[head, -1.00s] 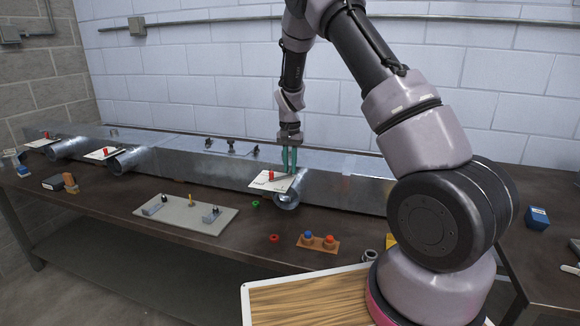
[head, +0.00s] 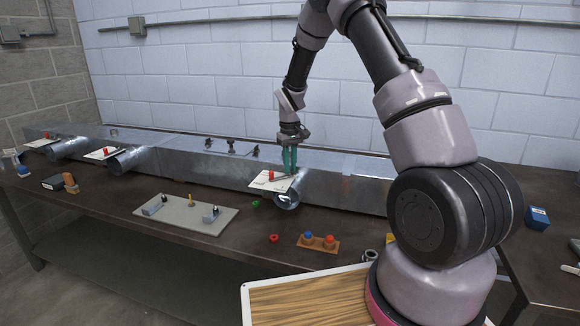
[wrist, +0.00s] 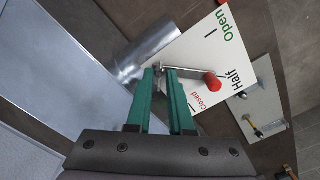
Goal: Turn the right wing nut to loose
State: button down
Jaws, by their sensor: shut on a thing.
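The right damper plate (head: 265,182) is a white plate on the right round stub (head: 287,199) of the duct. In the wrist view the plate (wrist: 196,62) reads Open, Half and Closed. Its metal lever (wrist: 187,73) with a red knob (wrist: 212,82) points between Half and Closed. My gripper (head: 289,172) reaches down to the plate. In the wrist view its green fingers (wrist: 160,72) are shut at the lever's pivot end, where the right wing nut sits. The fingers mostly hide the wing nut, so its angle cannot be told.
The long metal duct (head: 220,171) lies along the bench, with two more plates to the left. A grey board (head: 187,214) with small parts lies in front. A green ring (head: 255,204), a red ring (head: 274,238) and a wooden block with knobs (head: 318,243) are nearby.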

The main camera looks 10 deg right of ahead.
jog(key=n, duration=0.7)
dwell(0.6)
jog(key=c, duration=1)
grip_release()
jog(key=shift+c, duration=0.2)
jog(key=shift+r, duration=0.1)
notch_tip(320, 180, up, 11)
jog(key=shift+f, duration=0.2)
